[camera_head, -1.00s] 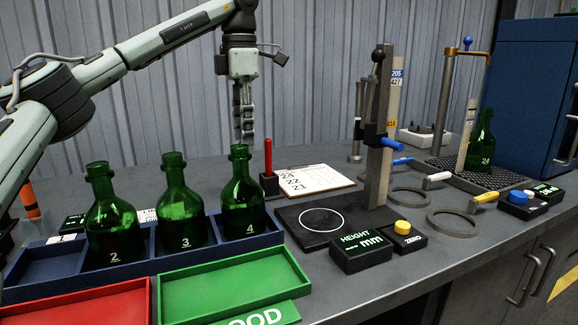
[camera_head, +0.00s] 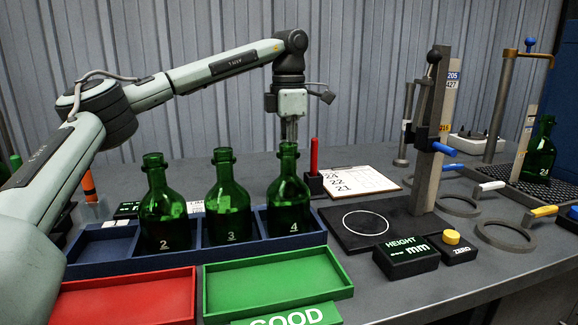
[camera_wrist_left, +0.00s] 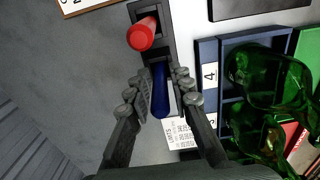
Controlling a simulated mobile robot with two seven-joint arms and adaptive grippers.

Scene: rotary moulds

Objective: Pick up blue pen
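The blue pen (camera_wrist_left: 160,90) stands in a dark holder (camera_wrist_left: 152,58) in the left wrist view, seen from above. My left gripper (camera_wrist_left: 163,86) has one finger on each side of the pen, with narrow gaps, so it looks open around it. In the head view my left gripper (camera_head: 290,128) points down behind the green bottle marked 4 (camera_head: 288,200); its fingertips and the blue pen are hidden there. My right gripper is in neither view.
A red pen (camera_head: 314,156) stands in the same holder, close to the gripper, and shows in the wrist view (camera_wrist_left: 142,34). Bottles 2 (camera_head: 164,210) and 3 (camera_head: 228,205) share the blue rack (camera_head: 95,248). A clipboard (camera_head: 362,181) lies to the right of the holder.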

